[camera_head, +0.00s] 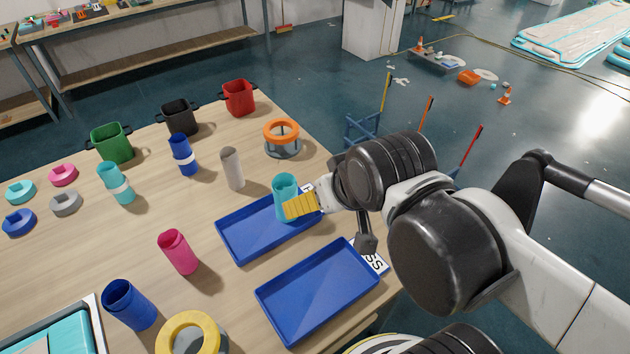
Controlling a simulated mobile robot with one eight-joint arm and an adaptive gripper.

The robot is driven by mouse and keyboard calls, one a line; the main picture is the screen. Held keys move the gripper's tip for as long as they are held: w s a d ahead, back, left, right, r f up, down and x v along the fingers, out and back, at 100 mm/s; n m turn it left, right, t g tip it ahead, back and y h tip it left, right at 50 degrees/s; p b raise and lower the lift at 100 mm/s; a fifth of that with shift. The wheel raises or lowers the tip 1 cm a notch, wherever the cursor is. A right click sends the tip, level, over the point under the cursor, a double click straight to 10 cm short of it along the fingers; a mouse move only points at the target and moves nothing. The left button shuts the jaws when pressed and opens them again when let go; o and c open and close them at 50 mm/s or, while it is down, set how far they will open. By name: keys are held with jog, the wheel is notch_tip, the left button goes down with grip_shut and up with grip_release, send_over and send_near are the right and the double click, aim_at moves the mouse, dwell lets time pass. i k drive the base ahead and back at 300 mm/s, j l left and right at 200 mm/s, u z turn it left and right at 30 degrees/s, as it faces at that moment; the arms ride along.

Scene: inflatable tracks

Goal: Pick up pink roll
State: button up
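The pink roll (178,252) stands upright on the wooden table, left of the blue trays and apart from other things. My gripper (298,205) is over the far blue tray (238,240), well to the right of the pink roll. Its yellow finger pad overlaps the right side of a teal roll (283,184) standing in that tray. I cannot tell whether the fingers hold the teal roll, as the other finger is hidden.
Near the pink roll stand a dark blue roll (129,306) and a yellow ring (188,336). Farther back are a grey-white roll (232,168), a blue roll (184,156) and another teal roll (116,183). An empty near blue tray (318,292) lies at right.

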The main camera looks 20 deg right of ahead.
aim_at(175, 246)
jog(key=u, duration=1.55)
jog(key=z, duration=0.5)
jog(key=i+l, duration=0.1)
jog(key=l+u, duration=0.05)
jog(key=l, duration=0.05)
